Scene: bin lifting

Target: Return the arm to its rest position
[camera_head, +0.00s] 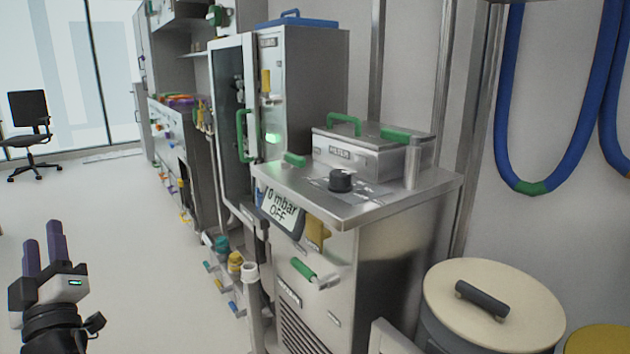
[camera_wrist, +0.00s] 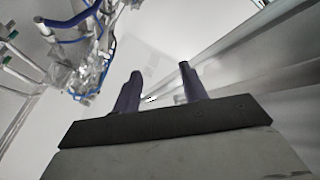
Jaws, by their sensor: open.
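My gripper (camera_head: 43,245) is at the lower left of the head view, over the pale floor. Its two purple fingers point up and stand apart with nothing between them. In the wrist view my gripper (camera_wrist: 158,88) also shows two separate fingers with an empty gap. It touches nothing that I can see. Most of my arm behind the wrist is out of view.
A steel cabinet (camera_head: 400,262) with a display reading "0 mbar OFF" stands right of centre. A bin with a cream lid (camera_head: 495,295) stands at the lower right. Blue hoses (camera_head: 545,175) hang on the right wall. An office chair (camera_head: 30,125) is far left. The floor (camera_head: 110,220) between is clear.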

